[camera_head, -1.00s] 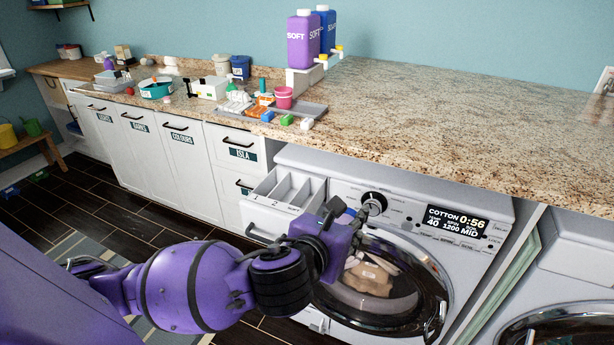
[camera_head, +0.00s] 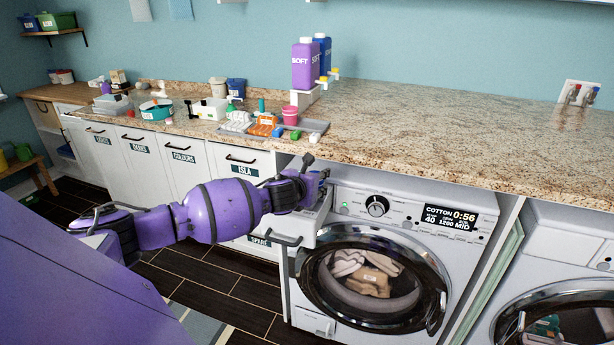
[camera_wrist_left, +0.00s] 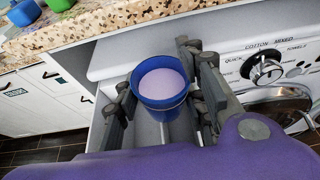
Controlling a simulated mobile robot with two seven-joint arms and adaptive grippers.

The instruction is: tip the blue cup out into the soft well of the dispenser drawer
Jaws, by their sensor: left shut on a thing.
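My left gripper (camera_head: 318,184) is over the pulled-out dispenser drawer (camera_head: 321,228) of the washing machine. In the left wrist view its fingers (camera_wrist_left: 160,92) are shut on the blue cup (camera_wrist_left: 163,107) from both sides. The cup is about upright and holds pale lilac liquid (camera_wrist_left: 163,84). The drawer (camera_wrist_left: 147,135) shows below and around the cup, with part of a divider. In the head view my gripper and arm hide most of the drawer's compartments, so I cannot tell which well is under the cup. My right gripper is not in view.
The washing machine's dial (camera_head: 376,206) and round door (camera_head: 372,275) are right of and below the drawer. The granite counter (camera_head: 430,135) overhangs just behind my gripper. A grey tray (camera_head: 312,128) and a purple SOFT bottle (camera_head: 304,65) stand on it.

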